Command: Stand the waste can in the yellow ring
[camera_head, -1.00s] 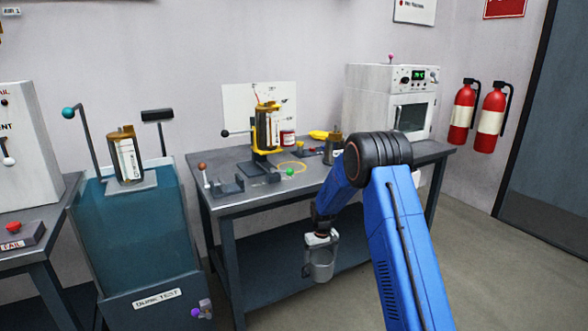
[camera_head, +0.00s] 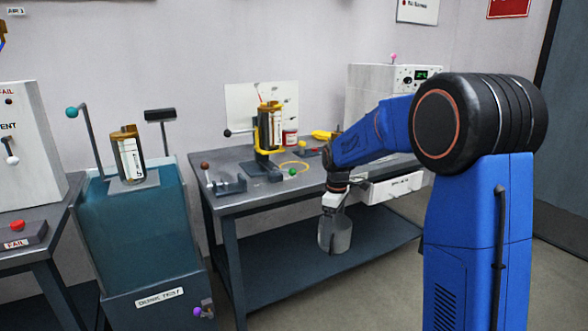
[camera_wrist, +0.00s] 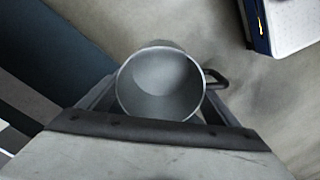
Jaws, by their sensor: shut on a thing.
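The waste can (camera_head: 338,238) is a grey open-topped can, held upright below my gripper (camera_head: 334,208) in front of the table's front edge. My gripper is shut on it. In the wrist view the can (camera_wrist: 160,85) shows its round open mouth, looks empty inside, and has a dark handle on its right side. The fingers of my gripper (camera_wrist: 160,112) lie on either side of it. The yellow ring (camera_head: 294,166) lies flat on the tabletop, farther back and to the left of the can, with nothing standing in it.
The table (camera_head: 235,200) has a lower shelf. A yellow stand with a canister (camera_head: 268,130) is left of the ring. A blue-green tank (camera_head: 140,225) stands left. A white box (camera_head: 392,188) is at right.

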